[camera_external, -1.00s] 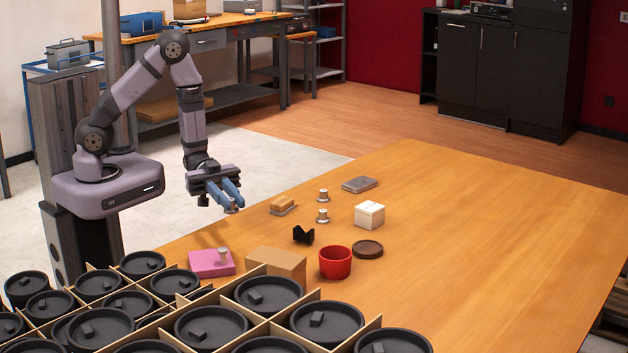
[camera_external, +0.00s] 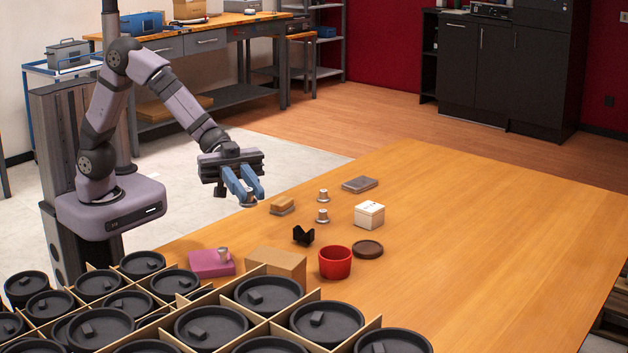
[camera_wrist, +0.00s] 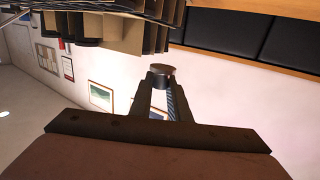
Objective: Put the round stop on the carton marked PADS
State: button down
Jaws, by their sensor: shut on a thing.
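My gripper (camera_external: 252,194) is shut on a small round grey stop (camera_external: 248,203), held in the air left of the table's objects. In the wrist view, the stop (camera_wrist: 161,69) shows as a round disc between the fingertips. Two similar metal stops (camera_external: 323,195) (camera_external: 322,216) stand on the table, and another small metal piece (camera_external: 223,254) sits on a pink box (camera_external: 204,266). A white carton (camera_external: 369,216) with small dark marks stands to the right, and a plain brown carton (camera_external: 280,262) stands nearer the front. I cannot read PADS on any of them.
A red cup (camera_external: 335,264), a dark round coaster (camera_external: 368,249), a black V-shaped block (camera_external: 303,236), a tan sponge-like block (camera_external: 282,204) and a grey flat case (camera_external: 360,184) are on the table (camera_external: 480,240). A divided crate of black lidded pots fills the front left. The right side is clear.

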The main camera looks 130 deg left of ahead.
aim_at(275, 257)
jog(key=shift+w+a+f+n+t+y+b, duration=0.3)
jog(key=shift+a+f+y, duration=0.35)
jog(key=shift+f, duration=1.35)
jog(key=shift+w+a+f+n+t+y+b, duration=0.1)
jog(key=shift+w+a+f+n+y, duration=0.5)
jog(key=shift+f, duration=1.45)
jog(key=shift+w+a+f+n+t+y+b, duration=0.1)
jog(key=shift+w+a+f+t+y+b, duration=0.2)
jog(key=shift+a+f, duration=1.2)
jog(key=shift+s+d+f, duration=0.1)
jog(key=shift+d+f, duration=0.45)
jog(key=shift+f, duration=0.05)
jog(key=c, duration=2.1)
grip_release()
jog(key=shift+f, duration=0.1)
jog(key=o, duration=0.4)
jog(key=shift+o, duration=0.2)
